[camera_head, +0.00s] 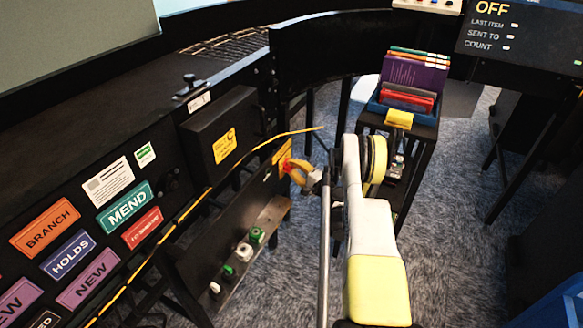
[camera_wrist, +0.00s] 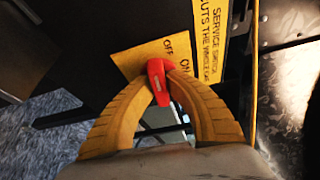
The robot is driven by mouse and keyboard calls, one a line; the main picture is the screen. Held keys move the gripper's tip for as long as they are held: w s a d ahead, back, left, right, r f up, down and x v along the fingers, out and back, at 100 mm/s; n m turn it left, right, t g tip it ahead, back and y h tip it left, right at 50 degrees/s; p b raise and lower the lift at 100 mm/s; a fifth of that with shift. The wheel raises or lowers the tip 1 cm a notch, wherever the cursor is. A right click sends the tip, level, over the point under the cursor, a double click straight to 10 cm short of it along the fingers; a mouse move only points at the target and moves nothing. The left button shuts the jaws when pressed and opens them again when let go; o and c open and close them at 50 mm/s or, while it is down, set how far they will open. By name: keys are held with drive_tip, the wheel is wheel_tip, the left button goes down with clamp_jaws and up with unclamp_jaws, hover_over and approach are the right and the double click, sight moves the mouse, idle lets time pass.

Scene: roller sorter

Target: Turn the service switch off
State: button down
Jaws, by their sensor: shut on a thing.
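The service switch is a red handle (camera_wrist: 158,82) on a yellow plate (camera_wrist: 138,58) marked OFF and ON. In the wrist view, the two yellow fingers of my gripper (camera_wrist: 160,88) are closed on the handle from both sides. The handle's top end lies near the OFF and ON words; I cannot tell exactly which mark it points at. In the head view, my gripper (camera_head: 288,165) is at the yellow plate (camera_head: 282,152) on the dark side panel, with a bit of red between its fingers. A screen (camera_head: 520,35) at the top right reads OFF.
A yellow cable (camera_head: 205,193) runs along the sorter's dark side. Carpet floor is open further right.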

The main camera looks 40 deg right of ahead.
drive_tip(key=c, duration=1.4)
unclamp_jaws()
